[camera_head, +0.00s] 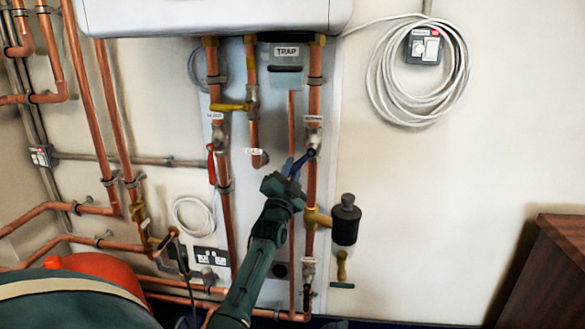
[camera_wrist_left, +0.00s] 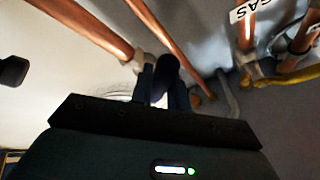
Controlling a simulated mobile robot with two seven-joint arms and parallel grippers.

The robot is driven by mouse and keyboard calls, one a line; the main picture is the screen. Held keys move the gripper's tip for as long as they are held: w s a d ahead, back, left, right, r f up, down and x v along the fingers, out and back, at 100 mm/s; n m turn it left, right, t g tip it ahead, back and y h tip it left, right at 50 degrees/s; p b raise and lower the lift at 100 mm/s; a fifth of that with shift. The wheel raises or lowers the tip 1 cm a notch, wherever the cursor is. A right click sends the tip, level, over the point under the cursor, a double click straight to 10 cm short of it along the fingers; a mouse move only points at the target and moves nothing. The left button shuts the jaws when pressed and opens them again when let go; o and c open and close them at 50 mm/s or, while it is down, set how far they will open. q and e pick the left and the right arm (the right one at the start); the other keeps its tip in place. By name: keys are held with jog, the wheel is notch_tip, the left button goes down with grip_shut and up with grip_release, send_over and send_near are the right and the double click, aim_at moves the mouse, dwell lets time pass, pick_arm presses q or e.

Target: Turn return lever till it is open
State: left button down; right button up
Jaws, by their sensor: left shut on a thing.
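The return lever (camera_head: 304,158) is a dark blue handle on the valve of the right-hand vertical copper pipe, below a small white label. It slants down and left from the valve, at an angle to the upright pipe. My left gripper (camera_head: 292,172) reaches up from below and is shut on its outer end. In the left wrist view the dark blue lever (camera_wrist_left: 166,70) sits between the fingers, which hide part of it. The valve body (camera_head: 315,141) shows just right of the lever. My right gripper is not in view.
A red lever (camera_head: 211,162) hangs on the left pipe, and a yellow gas lever (camera_head: 231,107) lies level between the pipes. The wall to the right is clear below the coiled cable (camera_head: 420,85).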

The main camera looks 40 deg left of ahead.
pick_arm(q)
jog(key=d+n+g+y, duration=0.1)
jog(key=n+y, duration=0.1)
jog(key=n, duration=0.2)
jog(key=w+d+f+n+g+y+p, duration=0.1)
jog(key=n+g+y, duration=0.1)
jog(key=n, duration=0.3)
jog(key=w+d+f+n+g+y, duration=0.1)
jog(key=d+n+y, duration=0.1)
jog(key=n, duration=0.3)
jog(key=shift+w+d+g+y+p, duration=0.1)
jog(key=shift+w+g+y+p, duration=0.2)
jog(key=shift+g+p, duration=0.1)
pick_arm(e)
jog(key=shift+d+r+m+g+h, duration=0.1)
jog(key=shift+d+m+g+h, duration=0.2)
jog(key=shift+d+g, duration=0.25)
pick_arm(q)
jog(key=shift+n, duration=0.3)
jog(key=c, duration=1.3)
grip_release()
jog(key=shift+c, duration=0.2)
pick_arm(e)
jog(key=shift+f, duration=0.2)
pick_arm(q)
jog(key=shift+s+f, duration=0.15)
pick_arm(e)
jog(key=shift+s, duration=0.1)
